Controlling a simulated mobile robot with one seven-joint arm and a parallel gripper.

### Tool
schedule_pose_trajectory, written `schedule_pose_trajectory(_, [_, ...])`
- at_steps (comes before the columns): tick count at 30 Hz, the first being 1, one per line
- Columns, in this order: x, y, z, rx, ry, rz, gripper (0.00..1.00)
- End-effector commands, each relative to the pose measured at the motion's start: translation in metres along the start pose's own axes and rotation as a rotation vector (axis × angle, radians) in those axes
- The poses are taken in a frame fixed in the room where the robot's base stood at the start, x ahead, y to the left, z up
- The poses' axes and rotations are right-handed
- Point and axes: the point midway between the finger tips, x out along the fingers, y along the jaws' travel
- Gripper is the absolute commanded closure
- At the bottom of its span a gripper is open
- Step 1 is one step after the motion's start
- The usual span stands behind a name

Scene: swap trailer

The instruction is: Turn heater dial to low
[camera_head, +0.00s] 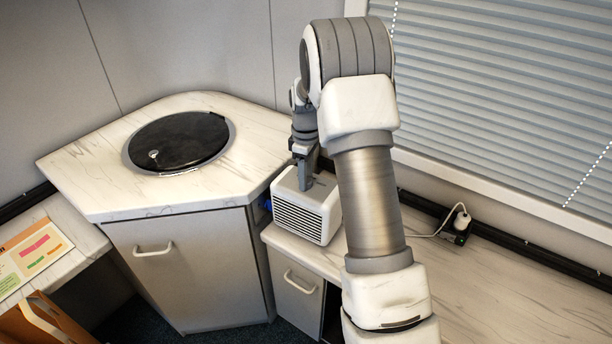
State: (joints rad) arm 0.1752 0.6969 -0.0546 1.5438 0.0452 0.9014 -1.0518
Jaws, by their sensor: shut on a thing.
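The heater (305,218) is a small white box with a dark slatted grille on its front. It stands on the lower counter, against the side of the taller corner cabinet. My gripper (305,182) points down at the heater's top and is shut, with its fingertips at the top face. The dial cannot be made out; the fingers cover the spot where they meet the heater, so its setting does not show. My arm passes in front of the heater's right side and hides part of it.
The corner cabinet (185,265) carries a round black lid (178,138) on its marbled top. The lower counter (480,290) is clear to the right. A white plug with a cord (460,222) sits by the wall below the window blinds (500,90). A coloured sheet (35,255) lies at left.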

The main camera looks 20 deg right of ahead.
Motion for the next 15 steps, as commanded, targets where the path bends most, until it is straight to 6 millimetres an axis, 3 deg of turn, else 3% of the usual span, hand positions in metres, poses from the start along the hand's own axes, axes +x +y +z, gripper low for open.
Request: schedule_pose_trajectory(15, [-0.0007,0.0002,0.0,0.088,0.0,0.0,1.0])
